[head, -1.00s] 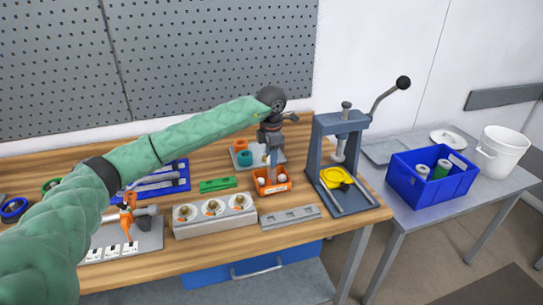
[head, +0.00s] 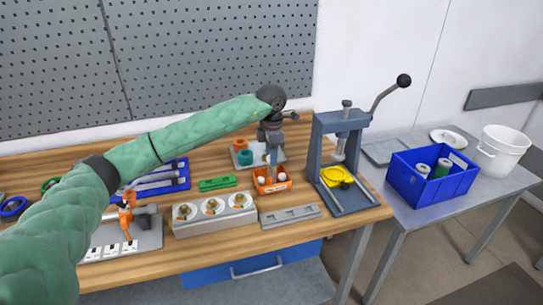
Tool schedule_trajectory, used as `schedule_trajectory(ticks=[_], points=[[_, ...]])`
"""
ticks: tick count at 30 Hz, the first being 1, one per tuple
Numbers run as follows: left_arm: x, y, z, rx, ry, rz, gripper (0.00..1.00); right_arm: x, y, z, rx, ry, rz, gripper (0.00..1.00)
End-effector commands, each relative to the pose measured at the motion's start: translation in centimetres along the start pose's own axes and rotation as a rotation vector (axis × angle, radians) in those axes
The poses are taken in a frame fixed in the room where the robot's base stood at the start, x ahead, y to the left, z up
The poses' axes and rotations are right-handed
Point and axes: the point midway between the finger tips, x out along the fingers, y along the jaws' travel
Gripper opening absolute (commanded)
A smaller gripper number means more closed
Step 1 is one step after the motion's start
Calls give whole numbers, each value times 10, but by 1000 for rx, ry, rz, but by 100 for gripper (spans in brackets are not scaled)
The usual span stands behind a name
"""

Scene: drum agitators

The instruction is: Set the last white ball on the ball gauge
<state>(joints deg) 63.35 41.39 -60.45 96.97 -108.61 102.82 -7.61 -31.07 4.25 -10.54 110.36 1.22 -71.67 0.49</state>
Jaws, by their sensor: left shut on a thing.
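My left gripper (head: 271,164) points down just above the small orange bin (head: 272,187). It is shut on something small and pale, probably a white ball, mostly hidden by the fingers. Something whitish also shows inside the bin, too small to make out clearly. A low grey bar with several recesses (head: 290,216) lies in front of the bin; I cannot tell for sure whether it is the ball gauge. A grey block with three round white faces (head: 212,212) stands to its left. My right gripper is not in view.
A blue-grey lever press (head: 340,150) with a yellow ring (head: 336,176) stands right of the bin. Behind the bin is a grey plate with orange and teal rings (head: 244,158). A green piece (head: 218,184) lies to the left. A blue crate (head: 432,178) stands on the side table.

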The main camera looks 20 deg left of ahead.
Motion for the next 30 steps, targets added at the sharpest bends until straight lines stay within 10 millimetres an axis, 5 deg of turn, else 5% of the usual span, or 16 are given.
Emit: schedule_trajectory(ticks=[30], points=[[3, 0, 0, 0, 0, 0, 8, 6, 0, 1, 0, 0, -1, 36]])
